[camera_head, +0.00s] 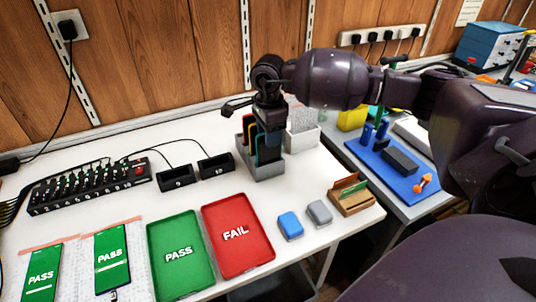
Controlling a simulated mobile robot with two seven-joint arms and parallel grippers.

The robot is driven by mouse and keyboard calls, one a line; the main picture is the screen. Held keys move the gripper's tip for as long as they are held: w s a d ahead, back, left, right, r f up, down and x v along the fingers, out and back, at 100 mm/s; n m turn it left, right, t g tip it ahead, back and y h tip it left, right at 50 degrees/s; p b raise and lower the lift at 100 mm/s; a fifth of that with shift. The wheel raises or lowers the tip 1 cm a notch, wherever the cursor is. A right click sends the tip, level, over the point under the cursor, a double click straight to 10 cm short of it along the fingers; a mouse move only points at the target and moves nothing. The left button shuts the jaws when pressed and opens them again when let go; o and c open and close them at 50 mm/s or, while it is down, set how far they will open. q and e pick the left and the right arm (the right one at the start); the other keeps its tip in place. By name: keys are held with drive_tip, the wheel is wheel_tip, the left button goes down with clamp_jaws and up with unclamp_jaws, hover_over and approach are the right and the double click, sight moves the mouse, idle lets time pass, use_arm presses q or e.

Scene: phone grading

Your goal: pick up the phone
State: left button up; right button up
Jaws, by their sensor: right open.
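Several thin phones (252,138) with orange, green and dark edges stand upright in a grey rack (266,172) at the middle of the white table. My right gripper (270,125) points down over this rack, with its open fingers at the tops of the phones. Whether a phone is between the fingers cannot be told, as the gripper hides part of them. My left gripper is not in view.
A green PASS tray (180,277) and a red FAIL tray (240,262) lie at the front. Two black docks (178,179) and a black hub (88,187) with cables are behind. A blue block (290,225), grey block (319,213) and cardboard box (351,196) stand right.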

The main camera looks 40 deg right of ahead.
sight(269, 154)
wheel_tip(269, 154, down, 4)
drive_tip(key=shift+w+d+r, duration=0.1)
drive_tip(key=shift+r, duration=0.15)
drive_tip(key=shift+c, duration=0.3)
clamp_jaws()
